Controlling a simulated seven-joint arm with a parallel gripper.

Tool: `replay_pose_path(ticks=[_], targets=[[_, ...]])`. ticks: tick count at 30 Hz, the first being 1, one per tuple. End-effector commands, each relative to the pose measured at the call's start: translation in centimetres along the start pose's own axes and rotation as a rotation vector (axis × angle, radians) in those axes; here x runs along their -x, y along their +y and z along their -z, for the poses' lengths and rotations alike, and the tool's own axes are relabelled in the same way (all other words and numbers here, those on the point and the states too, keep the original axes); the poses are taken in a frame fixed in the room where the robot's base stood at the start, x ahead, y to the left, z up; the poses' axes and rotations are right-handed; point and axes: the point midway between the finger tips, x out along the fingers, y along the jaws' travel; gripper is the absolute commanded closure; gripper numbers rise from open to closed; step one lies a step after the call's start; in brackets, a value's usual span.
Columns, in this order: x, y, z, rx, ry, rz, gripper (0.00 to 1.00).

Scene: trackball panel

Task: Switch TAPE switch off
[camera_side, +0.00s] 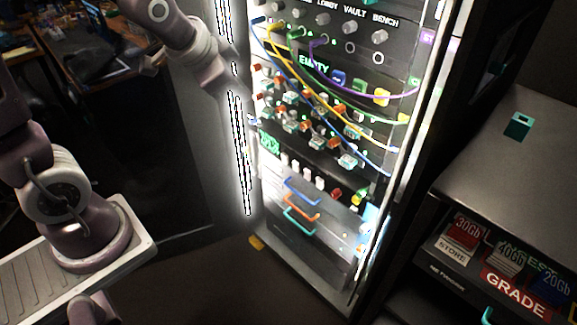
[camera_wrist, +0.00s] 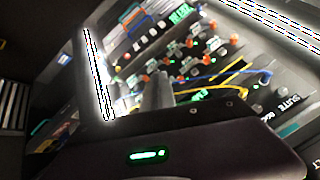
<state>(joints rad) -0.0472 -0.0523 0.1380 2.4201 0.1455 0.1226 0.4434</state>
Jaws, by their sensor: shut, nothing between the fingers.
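The lit rack panel (camera_side: 325,150) carries rows of small switches (camera_side: 290,112) with red, white and green parts. They also show in the wrist view (camera_wrist: 160,58). I cannot read a TAPE label in either view, so I cannot tell which switch is the TAPE one or how it is set. My gripper (camera_wrist: 158,80) is shut and empty, its fingers pointing at the switch rows in the wrist view. I cannot tell whether it touches anything. In the side view my arm reaches to the rack's left edge, and the fingertips are hard to make out.
Blue, yellow, green and purple cables (camera_side: 350,90) loop across the upper panel. A bright light strip (camera_side: 240,150) runs down the rack's left edge. Blue, orange and teal handles (camera_side: 300,205) sit low on the rack. A grey shelf unit (camera_side: 510,165) stands at right.

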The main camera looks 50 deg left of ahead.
Motion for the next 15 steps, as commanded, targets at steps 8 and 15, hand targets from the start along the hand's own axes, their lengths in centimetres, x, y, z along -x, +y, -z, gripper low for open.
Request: replay_pose_path(ticks=[8, 15], targets=[[-15.8, -3.0, -1.6, -0.46, 0.048, 0.101, 1.0], [-25.8, -0.5, -7.7, -0.872, 0.141, 0.136, 1.0]])
